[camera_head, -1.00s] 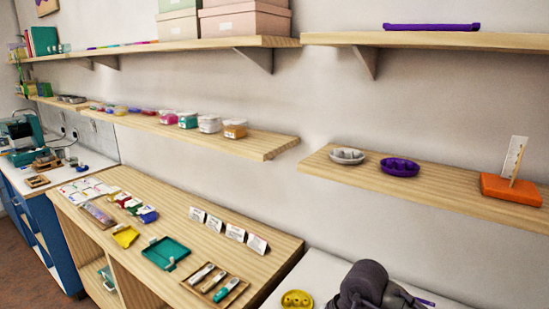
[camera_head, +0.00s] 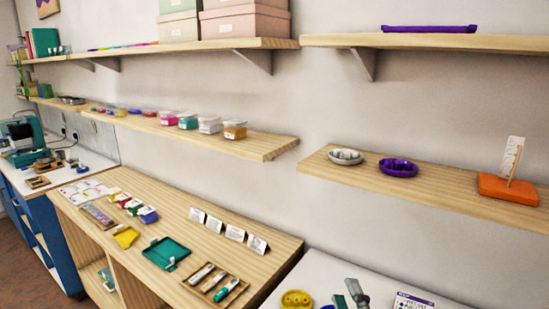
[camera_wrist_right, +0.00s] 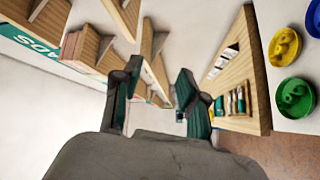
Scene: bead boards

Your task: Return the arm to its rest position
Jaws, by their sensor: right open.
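My right gripper (camera_head: 348,294) shows at the bottom edge of the head view, over the white surface to the right of a yellow dish (camera_head: 297,299). It stands apart from the dish. In the right wrist view my right gripper (camera_wrist_right: 158,80) has its two dark green-grey fingers spread, with nothing between them. The rest of my right arm is outside the head view. My left gripper is in neither view.
A wooden table (camera_head: 235,213) with trays, tools and cards stands to the left. A wooden shelf (camera_head: 450,190) runs above the white surface. A printed card (camera_head: 413,301) lies at the bottom right. The wrist view shows a green dish (camera_wrist_right: 295,97) and a blue dish (camera_wrist_right: 314,18).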

